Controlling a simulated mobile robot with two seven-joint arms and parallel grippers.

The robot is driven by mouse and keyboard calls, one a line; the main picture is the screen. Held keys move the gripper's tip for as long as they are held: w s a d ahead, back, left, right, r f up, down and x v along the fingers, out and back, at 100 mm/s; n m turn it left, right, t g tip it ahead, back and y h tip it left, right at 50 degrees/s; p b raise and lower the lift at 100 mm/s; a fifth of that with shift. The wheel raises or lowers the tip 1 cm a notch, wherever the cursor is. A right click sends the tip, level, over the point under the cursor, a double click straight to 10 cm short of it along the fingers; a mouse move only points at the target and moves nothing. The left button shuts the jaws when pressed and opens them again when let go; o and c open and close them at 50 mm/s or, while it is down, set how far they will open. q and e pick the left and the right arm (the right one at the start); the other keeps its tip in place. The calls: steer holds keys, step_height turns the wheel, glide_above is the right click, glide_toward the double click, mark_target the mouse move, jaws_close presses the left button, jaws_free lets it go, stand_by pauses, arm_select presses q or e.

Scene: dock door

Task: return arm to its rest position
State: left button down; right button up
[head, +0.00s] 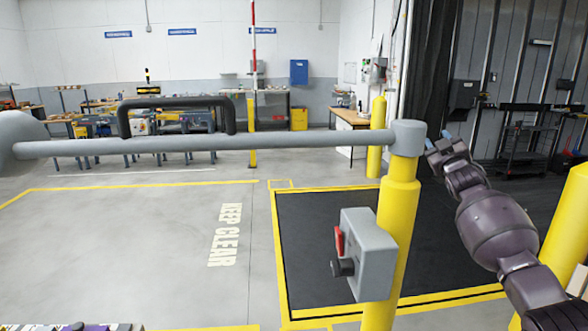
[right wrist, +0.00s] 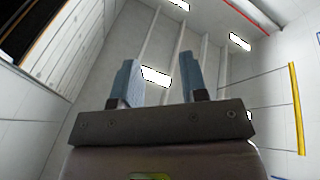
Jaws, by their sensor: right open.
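A grey horizontal bar (head: 290,141) with a black handle (head: 128,120) spans the head view from the left edge. Its right end meets a grey cap (head: 408,138) on top of a yellow post (head: 398,205). A grey box (head: 368,255) with a red lever (head: 339,242) and a dark knob is mounted on that post. My right gripper (head: 439,141) is raised just right of the cap in the picture; I cannot tell whether it touches it. In the right wrist view its two blue fingers (right wrist: 158,78) stand apart with nothing between them. My left gripper is not in view.
A black mat area (head: 320,245) with yellow edging lies behind the post. Another yellow post (head: 565,225) stands close to my right arm. Open grey floor marked KEEP CLEAR (head: 225,235) lies left. Workbenches and a dark cart (head: 522,150) stand farther back.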

step_height(320, 180, down, 6)
steer(key=d+f+m+g+h, duration=0.1)
steer(key=d+m+g+h, duration=0.1)
steer(key=m+g, duration=0.2)
steer(key=s+a+f+g+y, duration=0.1)
steer(key=s+a+f, duration=0.1)
steer(key=s+f, duration=0.5)
steer(key=s+a+f+n+g, duration=0.15)
steer(key=s+f, duration=0.25)
steer(key=f, duration=0.7)
steer(key=s+a+f+g+y, duration=0.15)
steer(key=s+f, duration=0.35)
steer(key=f, duration=0.5)
steer(key=s+a+f+m, duration=0.1)
steer(key=s+a+f, duration=0.1)
steer(key=s+f, duration=0.5)
steer(key=s+a+f, duration=0.3)
steer(key=s, duration=0.8)
steer(key=s+a+f+m+g, duration=0.1)
steer(key=s, duration=0.8)
steer(key=s+a+f+m+g, duration=0.1)
steer(key=s+a, duration=0.1)
steer(key=s, duration=0.8)
steer(key=shift+s+a+f, duration=0.25)
steer(key=shift+s+f, duration=0.05)
steer(key=shift+f, duration=0.1)
